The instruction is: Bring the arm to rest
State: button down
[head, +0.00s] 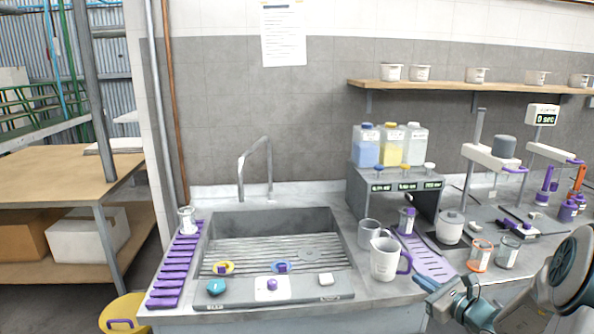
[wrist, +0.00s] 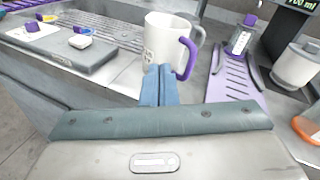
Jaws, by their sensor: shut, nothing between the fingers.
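My gripper (head: 424,283) is at the lower right of the head view, at the end of my arm. Its blue fingers (wrist: 160,84) are shut together with nothing between them in the wrist view. A white mug with a purple handle (head: 384,261) stands upright on the counter just left of the fingertips. It also shows in the wrist view (wrist: 164,40), directly beyond the fingertips, which cover part of its base. I cannot tell whether they touch it. A second mug (head: 368,233) stands behind it.
The sink (head: 330,226) with a slatted floor lies to the left. A purple slatted mat (wrist: 232,80), a dispenser (head: 360,190) with bottles, a white pot (head: 450,228) and small jars (head: 480,255) crowd the counter behind and right of my gripper.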

jog(key=s+a+r+n+g+y, duration=0.1)
jog(key=s+a+n+g, duration=0.5)
jog(key=a, duration=0.4)
jog(key=s+a+r+n+g+y, duration=0.1)
jog(key=s+a+n+g, duration=0.4)
jog(key=s+a+n, duration=0.3)
jog(key=s+d+r+n+g+h, duration=0.1)
jog(key=s+r+n+h, duration=0.1)
jog(key=s+n+h, duration=0.7)
jog(key=s+n, duration=0.4)
jog(key=s, duration=0.1)
jog(key=shift+d+r+n, duration=0.25)
jog(key=shift+d+n, duration=0.05)
jog(key=shift+n, duration=0.1)
